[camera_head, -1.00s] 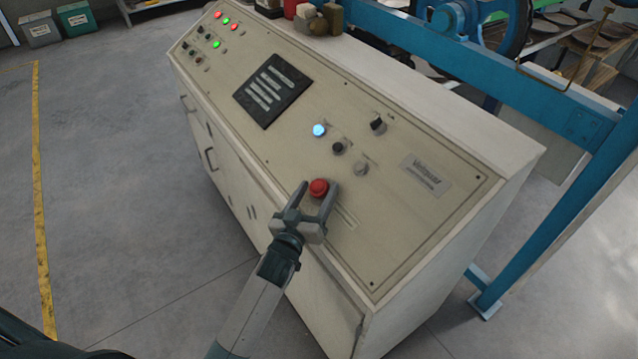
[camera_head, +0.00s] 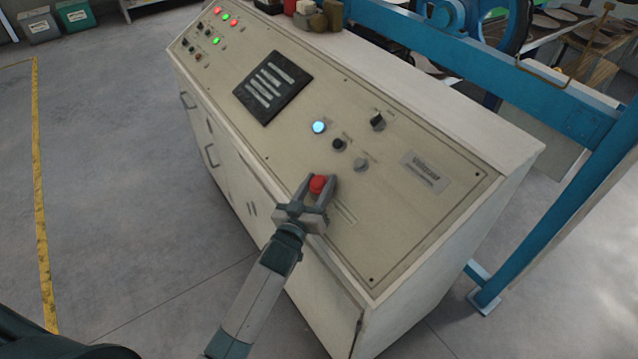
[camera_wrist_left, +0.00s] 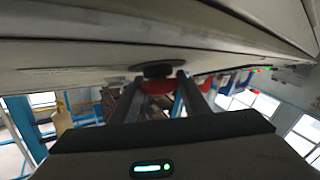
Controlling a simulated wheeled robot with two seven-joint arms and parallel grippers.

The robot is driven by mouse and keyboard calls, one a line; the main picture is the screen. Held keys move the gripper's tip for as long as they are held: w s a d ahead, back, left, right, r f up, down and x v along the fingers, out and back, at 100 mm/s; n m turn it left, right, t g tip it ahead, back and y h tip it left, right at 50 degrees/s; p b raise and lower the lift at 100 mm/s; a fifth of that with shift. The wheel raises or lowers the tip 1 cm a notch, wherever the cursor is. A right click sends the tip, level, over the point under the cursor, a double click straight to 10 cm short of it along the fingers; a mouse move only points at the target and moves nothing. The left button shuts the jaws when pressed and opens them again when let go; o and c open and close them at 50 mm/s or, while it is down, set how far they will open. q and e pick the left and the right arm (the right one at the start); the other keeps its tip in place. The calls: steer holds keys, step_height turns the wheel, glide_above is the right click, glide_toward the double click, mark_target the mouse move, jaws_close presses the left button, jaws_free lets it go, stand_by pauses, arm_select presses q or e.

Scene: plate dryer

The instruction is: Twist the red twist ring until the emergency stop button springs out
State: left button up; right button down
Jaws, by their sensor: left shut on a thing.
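The red emergency stop button (camera_head: 317,184) sits low on the sloped face of the beige control console (camera_head: 400,240). My left gripper (camera_head: 316,186) reaches it from below, with one finger on each side, shut on the red head. In the left wrist view the red ring (camera_wrist_left: 158,87) shows between the two fingers, below a dark round base (camera_wrist_left: 158,70) against the panel. The fingers hide the sides of the red part. I cannot tell the ring and the button apart, nor whether the button is in or out. My right gripper is not in view.
Above the button are a lit blue-white button (camera_head: 319,127), a black knob (camera_head: 338,145), a grey knob (camera_head: 361,165) and a black switch (camera_head: 377,121). A dark slotted panel (camera_head: 272,87) lies further up. A blue frame (camera_head: 560,210) stands at the right.

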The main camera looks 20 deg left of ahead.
arm_select(q)
steer(key=shift+m+h, duration=0.5)
steer(key=shift+m+h, duration=0.3)
steer(key=shift+a+f+m+h+b, duration=0.1)
steer(key=shift+m+h+b, duration=0.55)
steer(key=shift+m+h, duration=0.9)
steer(key=m+g+h+b, duration=0.1)
steer(key=m+h+b, duration=0.1)
steer(key=m+h, duration=0.1)
steer(key=shift+m+g+h, duration=0.25)
steer(key=shift+g, duration=0.15)
steer(key=shift+m+g+h+b, duration=0.5)
steer(key=shift+m+g+h, duration=0.1)
steer(key=shift+m+h, duration=0.35)
steer(key=o, duration=1.1)
